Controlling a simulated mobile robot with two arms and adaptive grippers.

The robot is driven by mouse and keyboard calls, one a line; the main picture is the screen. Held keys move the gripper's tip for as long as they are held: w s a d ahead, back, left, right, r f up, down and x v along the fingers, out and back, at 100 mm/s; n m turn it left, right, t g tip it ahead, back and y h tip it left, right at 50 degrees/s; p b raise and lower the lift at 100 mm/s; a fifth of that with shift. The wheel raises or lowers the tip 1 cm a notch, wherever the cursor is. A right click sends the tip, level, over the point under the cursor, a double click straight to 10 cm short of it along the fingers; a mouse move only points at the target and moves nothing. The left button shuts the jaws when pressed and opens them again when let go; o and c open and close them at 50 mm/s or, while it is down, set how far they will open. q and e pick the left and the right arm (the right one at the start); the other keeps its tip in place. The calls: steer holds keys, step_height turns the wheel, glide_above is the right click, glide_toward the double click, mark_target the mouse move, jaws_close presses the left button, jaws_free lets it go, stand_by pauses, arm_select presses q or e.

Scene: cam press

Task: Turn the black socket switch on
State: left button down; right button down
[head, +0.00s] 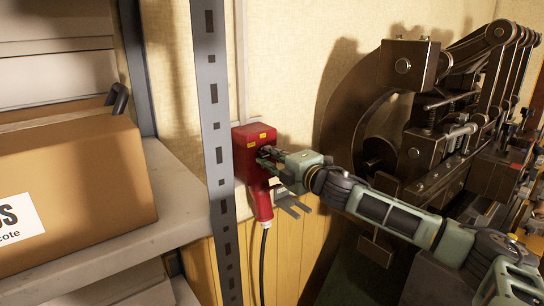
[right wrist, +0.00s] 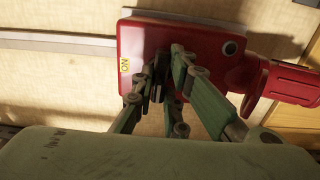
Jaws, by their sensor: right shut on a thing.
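A red socket box (head: 243,142) with yellow labels is fixed to the wall, left of centre in the head view. In the right wrist view the box (right wrist: 135,40) has a yellow ON label (right wrist: 125,66) on its left side. My right gripper (head: 268,154) is at the front of the box, its fingers shut on the black switch (right wrist: 157,82). The fingers hide most of the switch, so I cannot tell its exact angle. My left gripper is not in view.
A red plug (head: 262,204) with a black cable (head: 263,262) hangs below the box. A grey perforated shelf post (head: 214,120) stands close on the left, beside shelves with a cardboard box (head: 70,180). A large dark machine (head: 420,130) stands on the right.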

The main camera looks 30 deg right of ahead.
steer(key=shift+f, duration=0.1)
steer(key=m+p, duration=0.1)
steer(key=m, duration=0.3)
steer(key=m+p, duration=0.1)
steer(key=m, duration=0.3)
steer(key=shift+m, duration=0.3)
steer(key=m+p, duration=0.1)
steer(key=m, duration=0.3)
steer(key=shift+p, duration=0.3)
steer(key=shift+m+p, duration=0.85)
steer(key=shift+m, duration=1.55)
steer(key=c, duration=1.8)
jaws_free()
steer(key=shift+o, duration=0.2)
